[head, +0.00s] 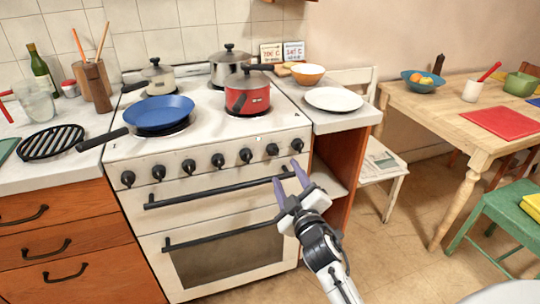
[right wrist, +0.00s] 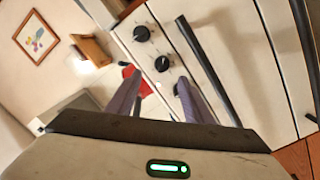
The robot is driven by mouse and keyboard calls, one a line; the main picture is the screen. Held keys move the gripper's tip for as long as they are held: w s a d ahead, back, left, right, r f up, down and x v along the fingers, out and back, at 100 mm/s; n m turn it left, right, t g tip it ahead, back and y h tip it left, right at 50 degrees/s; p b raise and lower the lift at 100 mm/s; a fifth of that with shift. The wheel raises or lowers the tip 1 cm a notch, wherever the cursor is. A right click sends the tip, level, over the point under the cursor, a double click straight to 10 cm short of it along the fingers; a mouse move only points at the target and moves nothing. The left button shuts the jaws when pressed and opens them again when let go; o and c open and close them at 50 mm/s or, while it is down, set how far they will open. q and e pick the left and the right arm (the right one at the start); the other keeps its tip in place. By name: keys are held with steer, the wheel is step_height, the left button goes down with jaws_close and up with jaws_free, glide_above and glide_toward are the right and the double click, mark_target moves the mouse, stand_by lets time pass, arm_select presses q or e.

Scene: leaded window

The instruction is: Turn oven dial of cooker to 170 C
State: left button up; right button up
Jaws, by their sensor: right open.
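The white cooker (head: 215,148) has a row of several black dials along its front, including a middle one (head: 218,160) and the rightmost one (head: 297,145). Which is the oven dial, and its setting, I cannot tell. My right gripper (head: 285,169) is open and empty, in front of the right end of the row, its purple fingers pointing towards the panel. In the right wrist view, dials show beyond the fingers (right wrist: 158,75); one dial (right wrist: 162,63) is between them, and another is partly hidden by the right finger's tip. Contact is unclear. My left gripper is out of view.
Two oven handles (head: 215,190) stick out below the dials. A blue pan (head: 160,112), a red pot (head: 247,95) and other pots stand on the hob. A counter with a white plate (head: 333,99) is to the right. Floor is free front right.

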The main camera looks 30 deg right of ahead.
mark_target(275, 154)
steer(key=shift+n, duration=0.5)
steer(key=x, duration=1)
steer(key=shift+a+f, duration=0.15)
steer(key=shift+f, duration=0.05)
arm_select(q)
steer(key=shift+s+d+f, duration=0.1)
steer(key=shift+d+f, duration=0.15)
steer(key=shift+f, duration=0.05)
